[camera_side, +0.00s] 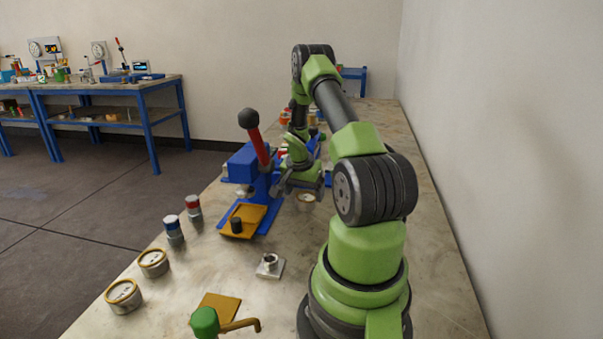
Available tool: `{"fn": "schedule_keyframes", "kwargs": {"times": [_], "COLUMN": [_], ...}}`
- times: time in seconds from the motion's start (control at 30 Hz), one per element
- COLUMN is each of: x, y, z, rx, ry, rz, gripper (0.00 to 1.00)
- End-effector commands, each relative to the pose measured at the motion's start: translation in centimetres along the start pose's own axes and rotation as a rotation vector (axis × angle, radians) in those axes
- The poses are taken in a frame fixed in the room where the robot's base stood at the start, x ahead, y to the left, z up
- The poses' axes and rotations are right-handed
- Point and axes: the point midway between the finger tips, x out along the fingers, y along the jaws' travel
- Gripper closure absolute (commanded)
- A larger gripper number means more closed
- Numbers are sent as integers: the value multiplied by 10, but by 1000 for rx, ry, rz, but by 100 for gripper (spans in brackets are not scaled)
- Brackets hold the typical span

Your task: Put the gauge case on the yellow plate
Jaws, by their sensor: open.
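Two gauge cases, short round metal cups with brass rims and pale faces, stand at the left front: one nearer the camera (123,296) and one behind it (153,263). A third similar round piece (306,197) sits on the table just below my gripper (298,190). My gripper is open, low beside the blue press; I cannot tell whether it touches that piece. A yellow plate (257,213) lies on the press's blue base with a dark knob-like part on it. Another yellow plate (222,303) lies at the front, partly hidden by a green-capped part.
The blue press (246,163) has a red lever with a black ball standing up. Two small cylinders, blue-banded (173,231) and red-banded (193,207), stand left. A square metal flange (270,266) lies mid-table. The green-capped part (205,322) has a brass spout.

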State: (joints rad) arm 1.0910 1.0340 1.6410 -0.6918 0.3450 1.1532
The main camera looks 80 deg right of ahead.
Motion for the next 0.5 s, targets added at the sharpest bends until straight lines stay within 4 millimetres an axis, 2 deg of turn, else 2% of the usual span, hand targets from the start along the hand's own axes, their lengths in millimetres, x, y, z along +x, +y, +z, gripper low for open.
{"fn": "schedule_keyframes", "kwargs": {"times": [0.1,0.3,0.47,0.5], "x": [-28,-67,-87,-90], "y": [-1,0,0,0], "z": [-1,0,0,0], "rx": [1,1,1,2], "ry": [4,3,2,1], "rz": [-3,-2,0,0], "gripper": [16,16,16,12]}}
